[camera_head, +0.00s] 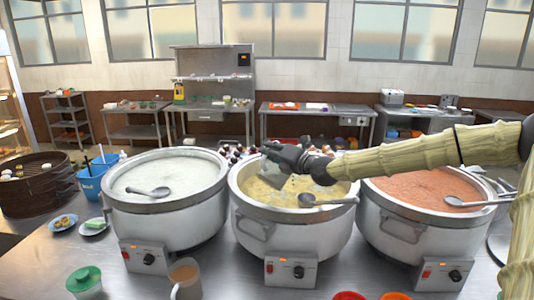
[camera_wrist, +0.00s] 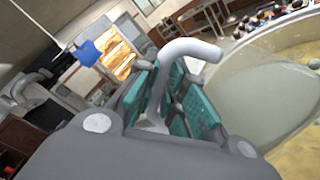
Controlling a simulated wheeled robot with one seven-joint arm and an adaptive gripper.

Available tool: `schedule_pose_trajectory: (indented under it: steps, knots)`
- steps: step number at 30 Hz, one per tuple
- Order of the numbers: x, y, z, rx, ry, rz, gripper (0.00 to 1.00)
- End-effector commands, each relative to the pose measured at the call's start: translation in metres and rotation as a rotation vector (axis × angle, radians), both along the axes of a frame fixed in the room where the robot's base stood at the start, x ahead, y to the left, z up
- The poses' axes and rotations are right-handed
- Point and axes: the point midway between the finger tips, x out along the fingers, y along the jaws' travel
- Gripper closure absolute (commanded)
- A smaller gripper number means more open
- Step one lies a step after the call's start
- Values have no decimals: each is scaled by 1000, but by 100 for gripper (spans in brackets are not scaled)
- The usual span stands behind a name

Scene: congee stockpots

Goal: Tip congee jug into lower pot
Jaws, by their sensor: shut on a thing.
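Three large metal pots stand in a row: the left pot (camera_head: 170,224) with white congee, the middle pot (camera_head: 290,240) with yellowish congee, and the right pot (camera_head: 405,230) with orange-red contents. The middle pot's contents sit below its rim, with some inner wall showing. My gripper (camera_head: 282,157) is over the back left of the middle pot. It is shut on the handle of a see-through jug (camera_head: 273,179), which looks tilted above the yellow congee. In the wrist view, teal finger pads (camera_wrist: 180,95) close around the grey handle, and the clear jug (camera_wrist: 262,98) is at right. Any flow is not discernible.
A bamboo steamer (camera_head: 35,188) and blue buckets (camera_head: 92,182) are at left.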

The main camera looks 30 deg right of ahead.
Motion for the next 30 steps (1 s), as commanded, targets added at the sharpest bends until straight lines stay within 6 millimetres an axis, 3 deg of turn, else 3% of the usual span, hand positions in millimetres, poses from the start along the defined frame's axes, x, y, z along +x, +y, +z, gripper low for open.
schedule_pose_trajectory:
  steps: [30]
  knots:
    - [8,-29,0,266,74,0,100]
